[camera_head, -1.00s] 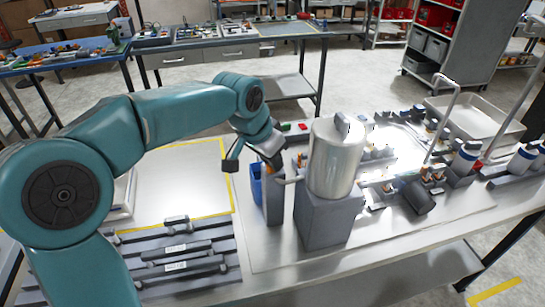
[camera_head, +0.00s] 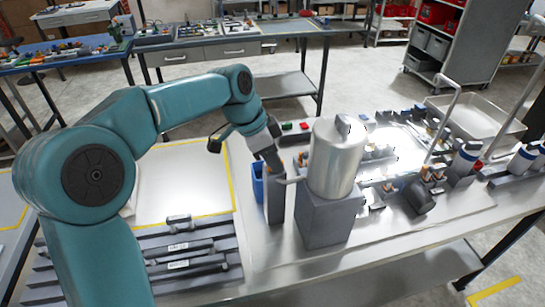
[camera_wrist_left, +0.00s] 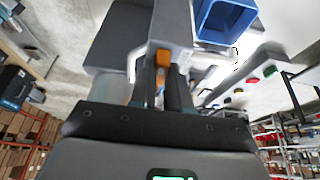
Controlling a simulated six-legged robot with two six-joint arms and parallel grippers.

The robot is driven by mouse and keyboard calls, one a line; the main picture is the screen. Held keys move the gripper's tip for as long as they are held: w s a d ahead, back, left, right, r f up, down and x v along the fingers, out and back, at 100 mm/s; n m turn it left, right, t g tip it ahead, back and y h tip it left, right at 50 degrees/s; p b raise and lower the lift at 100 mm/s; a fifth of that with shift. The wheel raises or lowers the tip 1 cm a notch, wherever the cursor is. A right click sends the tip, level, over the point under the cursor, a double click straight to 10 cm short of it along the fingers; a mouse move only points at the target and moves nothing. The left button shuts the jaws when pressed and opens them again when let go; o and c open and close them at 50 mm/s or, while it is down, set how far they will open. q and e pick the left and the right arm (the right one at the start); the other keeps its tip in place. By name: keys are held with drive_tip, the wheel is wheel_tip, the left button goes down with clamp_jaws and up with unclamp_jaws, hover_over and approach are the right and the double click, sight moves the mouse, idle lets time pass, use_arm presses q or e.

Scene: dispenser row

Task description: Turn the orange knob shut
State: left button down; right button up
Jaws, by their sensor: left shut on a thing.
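The orange knob (camera_wrist_left: 162,58) shows in the left wrist view, between the two dark fingers of my left gripper (camera_wrist_left: 162,82). The gripper is shut on it. In the head view my left gripper (camera_head: 277,168) reaches down to the small spout at the left side of the shiny metal dispenser tank (camera_head: 335,160). The knob is hidden there by the gripper. The tank stands upright on a grey block (camera_head: 325,220). My right gripper is not in view.
Grey rails with labels (camera_head: 180,255) lie at the front left. A yellow-edged white area (camera_head: 180,180) is clear. Bottles and small parts crowd the right.

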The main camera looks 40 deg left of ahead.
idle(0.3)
use_arm(q)
drive_tip(key=c, duration=1.1)
unclamp_jaws()
drive_tip(key=v, duration=1.6)
drive_tip(key=shift+r+p, duration=0.15)
drive_tip(key=shift+p, duration=0.3)
drive_tip(key=shift+s, duration=0.15)
